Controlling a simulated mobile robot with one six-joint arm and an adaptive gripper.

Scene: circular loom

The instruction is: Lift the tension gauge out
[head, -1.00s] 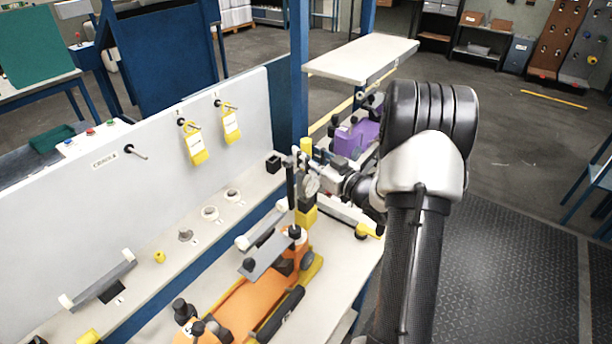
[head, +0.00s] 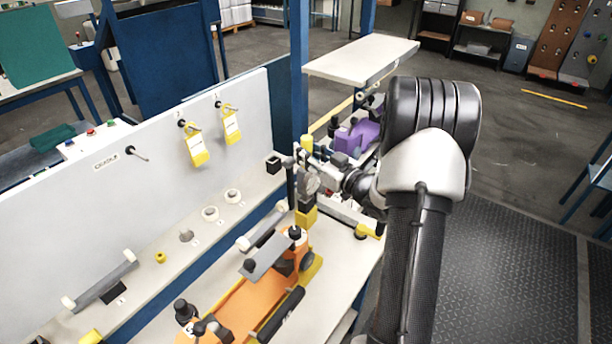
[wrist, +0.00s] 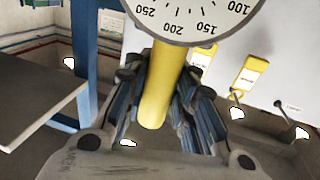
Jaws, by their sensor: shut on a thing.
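The tension gauge shows its white round dial (wrist: 190,12) and yellow stem (wrist: 161,88) large in the wrist view. In the head view its small dial (head: 310,183) looks grey, just above a black-and-yellow block (head: 306,213) on the bench. My gripper (wrist: 162,84) is shut on the yellow stem, with a blue-grey ribbed finger on each side. In the head view my gripper (head: 306,163) reaches in from the right. I cannot tell whether the gauge is clear of the block, as the lower part is small and partly hidden.
An orange fixture (head: 245,310) with black knobs stands in front on the bench. A white panel (head: 70,220) with hanging yellow tags (head: 196,150) runs behind the bench at left. A blue post (head: 299,70), a pale shelf (head: 362,56) and a purple device (head: 357,137) are near my arm.

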